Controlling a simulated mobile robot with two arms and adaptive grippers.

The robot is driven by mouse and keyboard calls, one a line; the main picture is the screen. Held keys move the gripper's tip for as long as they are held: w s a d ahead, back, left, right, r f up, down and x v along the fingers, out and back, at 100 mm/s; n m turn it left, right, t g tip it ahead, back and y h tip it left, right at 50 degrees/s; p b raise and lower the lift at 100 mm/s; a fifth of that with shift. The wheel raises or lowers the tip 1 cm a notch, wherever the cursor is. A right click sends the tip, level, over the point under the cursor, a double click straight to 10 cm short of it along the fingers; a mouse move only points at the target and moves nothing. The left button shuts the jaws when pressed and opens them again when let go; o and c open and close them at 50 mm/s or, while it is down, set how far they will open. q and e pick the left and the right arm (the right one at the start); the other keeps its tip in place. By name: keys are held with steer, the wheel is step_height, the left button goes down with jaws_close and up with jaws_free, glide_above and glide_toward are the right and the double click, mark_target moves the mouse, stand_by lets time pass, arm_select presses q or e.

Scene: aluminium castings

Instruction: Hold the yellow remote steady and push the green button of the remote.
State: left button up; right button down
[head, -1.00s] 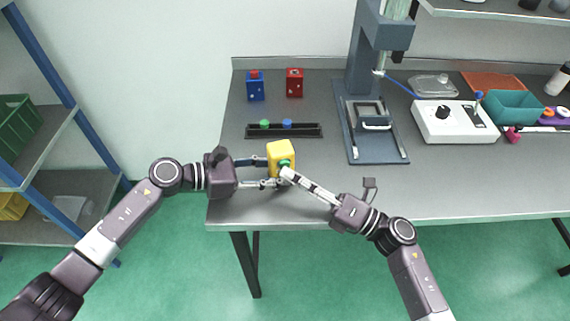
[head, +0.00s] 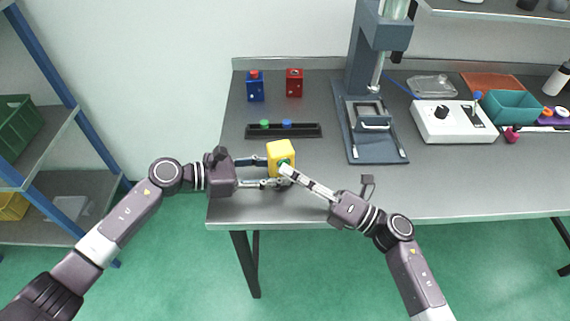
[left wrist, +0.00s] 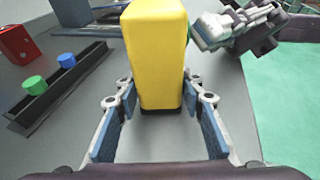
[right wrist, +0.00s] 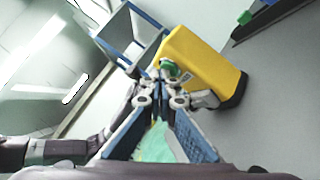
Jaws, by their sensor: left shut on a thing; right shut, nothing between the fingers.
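The yellow remote (head: 281,149) stands upright near the table's left front edge. My left gripper (head: 276,172) is shut on its lower part, one finger on each side; the left wrist view shows the remote (left wrist: 157,50) between the blue finger pads. The green button is on the remote's front face, mostly covered by my right gripper (head: 287,170) in the head view. In the right wrist view the green button (right wrist: 169,69) shows just beyond the right fingertips, which are shut and empty. The tips are at the button; I cannot tell how far it is pressed in.
A black rail (head: 300,131) with a green and a blue button lies behind the remote. A blue box (head: 255,88) and a red box (head: 294,83) stand at the back. The press (head: 352,110) and white control box (head: 455,122) are to the right. Front table is clear.

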steer(key=shift+d+f, duration=0.1)
steer(key=shift+f, duration=0.15)
arm_select(q)
steer(key=shift+w+a+f, duration=0.15)
steer(key=shift+w, duration=0.05)
arm_select(e)
steer(key=shift+s+f, duration=0.35)
arm_select(q)
steer(key=shift+s, duration=0.1)
arm_select(e)
steer(key=shift+s, duration=0.1)
steer(key=shift+d, duration=0.1)
steer(key=shift+s+d+f, duration=0.1)
steer(key=shift+s+d, duration=0.05)
steer(key=shift+s, duration=0.35)
steer(key=shift+s+d+r, duration=0.1)
steer(key=shift+s+d, duration=0.1)
steer(key=shift+s, duration=0.4)
steer(key=shift+s+d+r, duration=0.15)
steer(key=shift+s+d, duration=0.05)
steer(key=shift+s, duration=0.45)
steer(key=shift+s+d+r, duration=0.1)
steer(key=shift+s+d, duration=0.1)
steer(key=shift+s, duration=0.4)
arm_select(q)
steer(key=o, duration=0.9)
